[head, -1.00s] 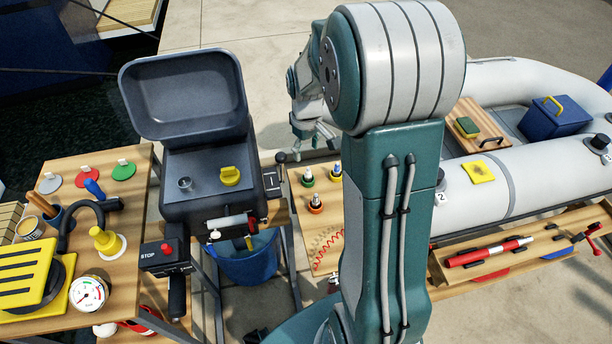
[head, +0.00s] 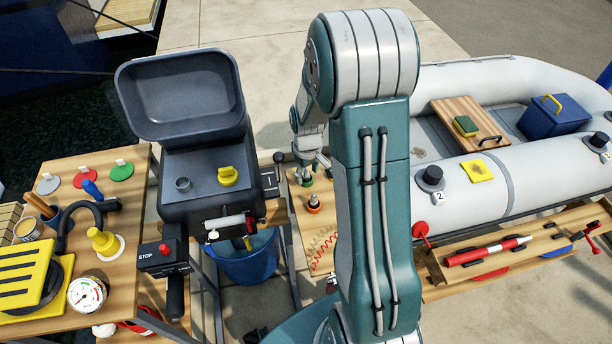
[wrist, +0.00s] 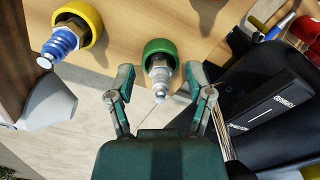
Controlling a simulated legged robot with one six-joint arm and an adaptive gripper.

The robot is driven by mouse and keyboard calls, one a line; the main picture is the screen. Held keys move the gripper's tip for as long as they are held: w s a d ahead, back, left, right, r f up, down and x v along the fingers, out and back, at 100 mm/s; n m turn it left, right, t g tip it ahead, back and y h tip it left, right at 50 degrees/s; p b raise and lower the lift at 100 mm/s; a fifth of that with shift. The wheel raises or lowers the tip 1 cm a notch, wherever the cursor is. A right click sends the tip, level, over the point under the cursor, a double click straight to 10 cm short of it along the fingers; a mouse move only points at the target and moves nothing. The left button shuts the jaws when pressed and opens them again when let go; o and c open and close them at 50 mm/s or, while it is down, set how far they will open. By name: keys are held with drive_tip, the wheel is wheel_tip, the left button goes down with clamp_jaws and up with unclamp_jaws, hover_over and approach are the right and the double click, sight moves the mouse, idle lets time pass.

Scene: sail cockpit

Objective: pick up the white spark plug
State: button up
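The white spark plug (wrist: 159,73) stands in a green round holder (wrist: 160,50) in the wrist view. My gripper (wrist: 159,82) is open, with one finger on each side of the plug's outer end and gaps between. In the head view my gripper (head: 308,163) is just above the green holder (head: 306,182) on the wooden bench, and it mostly hides the plug there.
A blue-and-white spark plug (wrist: 62,42) in a yellow holder stands close by in the wrist view. The dark engine (head: 205,180) is just left of the bench.

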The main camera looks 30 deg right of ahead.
clamp_jaws()
drive_tip(key=shift+r, duration=0.1)
drive_tip(key=shift+r, duration=0.3)
wheel_tip(320, 180, up, 2)
drive_tip(key=shift+r, duration=0.25)
drive_tip(key=s+r, duration=0.9)
drive_tip(key=s, duration=0.5)
drive_tip(key=shift+a+r, duration=0.15)
drive_tip(key=shift+r, duration=0.2)
